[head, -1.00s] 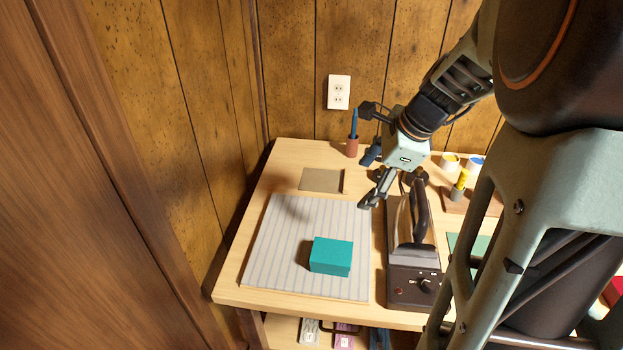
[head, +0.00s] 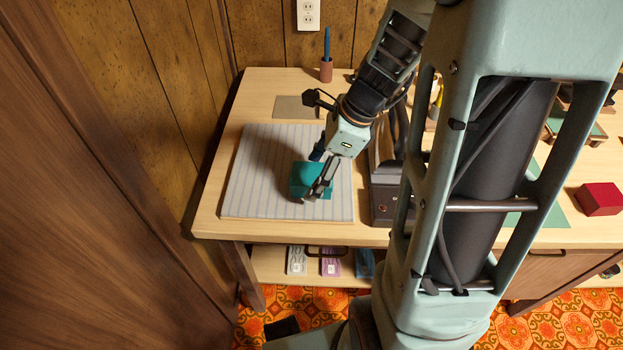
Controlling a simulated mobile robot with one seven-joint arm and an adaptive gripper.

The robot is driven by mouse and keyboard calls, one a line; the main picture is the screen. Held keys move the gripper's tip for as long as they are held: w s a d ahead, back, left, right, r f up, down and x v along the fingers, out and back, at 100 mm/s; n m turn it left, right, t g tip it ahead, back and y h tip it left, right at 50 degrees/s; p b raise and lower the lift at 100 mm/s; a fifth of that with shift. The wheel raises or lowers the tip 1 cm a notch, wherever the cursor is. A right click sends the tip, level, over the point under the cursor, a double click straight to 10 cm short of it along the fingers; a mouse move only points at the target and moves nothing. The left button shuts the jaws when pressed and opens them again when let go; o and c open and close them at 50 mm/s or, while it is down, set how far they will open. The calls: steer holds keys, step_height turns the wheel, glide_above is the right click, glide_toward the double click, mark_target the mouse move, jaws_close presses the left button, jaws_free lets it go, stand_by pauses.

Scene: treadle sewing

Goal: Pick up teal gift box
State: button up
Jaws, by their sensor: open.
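The teal gift box (head: 299,179) lies on the striped grey pad (head: 258,180) at the left part of the wooden table. My gripper (head: 311,188) is open and comes down from the upper right over the box. Its fingers cover the right part of the box in this view. I cannot tell whether the fingers touch the box or are just above it.
A dark iron on its base (head: 383,205) stands close to the right of the pad and is partly behind my arm. A reddish cup with a blue tool (head: 326,70) stands at the back. A red box (head: 598,199) lies far right. The pad's left side is clear.

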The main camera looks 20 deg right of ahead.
steer(key=shift+x, duration=0.9)
steer(key=shift+c, duration=0.3)
steer(key=c, duration=1.2)
steer(key=shift+r, duration=0.2)
